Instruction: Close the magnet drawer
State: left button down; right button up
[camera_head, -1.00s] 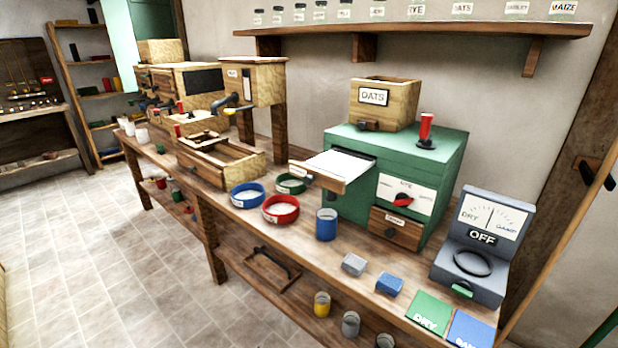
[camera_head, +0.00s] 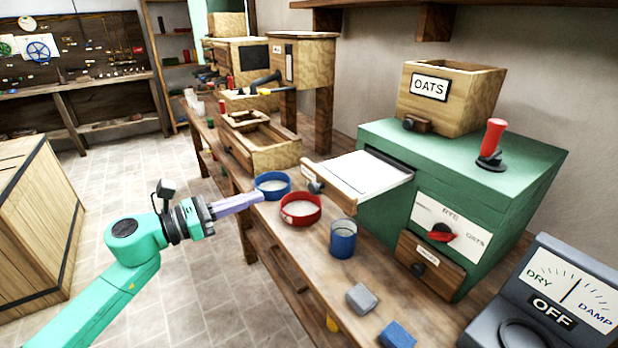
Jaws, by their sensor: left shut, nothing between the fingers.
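The green machine (camera_head: 467,165) stands on the bench. A wooden drawer with a white top (camera_head: 360,172) sticks out of its upper left side, pulled well open. The drawer's wooden front (camera_head: 337,187) faces left and has a small label, too small to read, and a dark knob. A second, lower drawer (camera_head: 430,267) with a small label and dark knob looks shut. My left gripper (camera_head: 262,196) is shut and empty, beside the bench's front edge. It is left of the open drawer and apart from it. My right gripper is out of view.
Grey and blue blocks lie nearer. An OATS hopper (camera_head: 452,102) tops the machine. A DRY/DAMP meter (camera_head: 565,285) stands at right.

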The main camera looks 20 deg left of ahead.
aim_at(312, 177)
pick_arm(q)
jog(key=p+x, duration=0.2)
jog(key=x, duration=0.3)
jog(key=p+x, duration=0.2)
jog(key=x, duration=0.4)
jog(key=shift+w+r+p, duration=0.25)
jog(key=shift+p, duration=0.1)
jog(key=shift+w+d+f, duration=0.1)
jog(key=shift+w+d, duration=0.05)
jog(key=shift+w, duration=0.1)
jog(key=shift+w+d+f, duration=0.1)
jog(key=shift+d+f, duration=0.05)
jog(key=shift+f, duration=0.05)
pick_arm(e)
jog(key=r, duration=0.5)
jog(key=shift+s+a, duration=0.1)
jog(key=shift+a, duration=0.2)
